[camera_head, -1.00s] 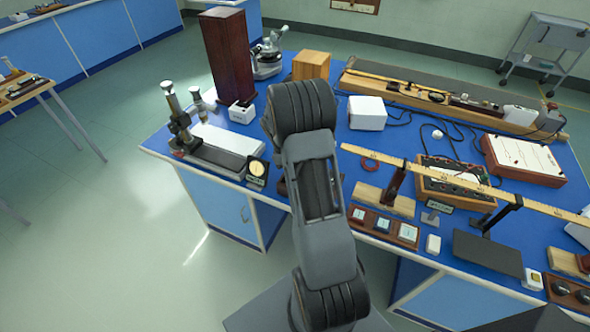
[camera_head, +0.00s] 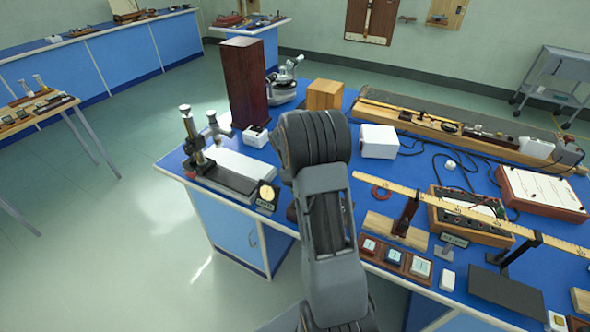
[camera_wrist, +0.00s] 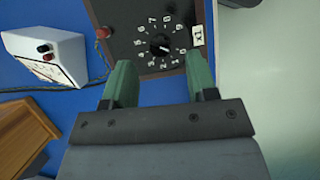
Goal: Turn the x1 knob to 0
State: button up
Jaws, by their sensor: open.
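The x1 knob (camera_wrist: 160,47) is a small black knob in a ring of white digits on a dark panel (camera_wrist: 118,12) in the wrist view. A white "X1" label (camera_wrist: 196,36) is at the panel's right side and reads rotated. The knob's pointer is too small to read surely. My gripper (camera_wrist: 158,64) is open, with its two green fingers apart below the dial in the picture. Nothing is between them, and the knob lies beyond the gap, not gripped. In the head view my arm hides the gripper and the knob.
A white box (camera_wrist: 45,55) with red and black terminals sits left of the panel, with wires between. A wooden block (camera_wrist: 22,130) is lower left. In the head view, a tall dark wooden box (camera_head: 246,85) and a metre rule (camera_head: 480,215) flank my arm on the blue bench.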

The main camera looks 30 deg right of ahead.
jog(key=v, duration=1)
dwell(0.3)
jog(key=s+a+r+m+t+y, duration=0.1)
jog(key=s+a+t, duration=0.3)
jog(key=s+a, duration=0.4)
jog(key=s+a+r+m+t, duration=0.3)
jog(key=s+a+m, duration=0.1)
jog(key=s+a, duration=0.5)
jog(key=shift+s+a+r+t+y, duration=0.25)
jog(key=shift+a+t+y, duration=0.15)
jog(key=shift+a, duration=0.2)
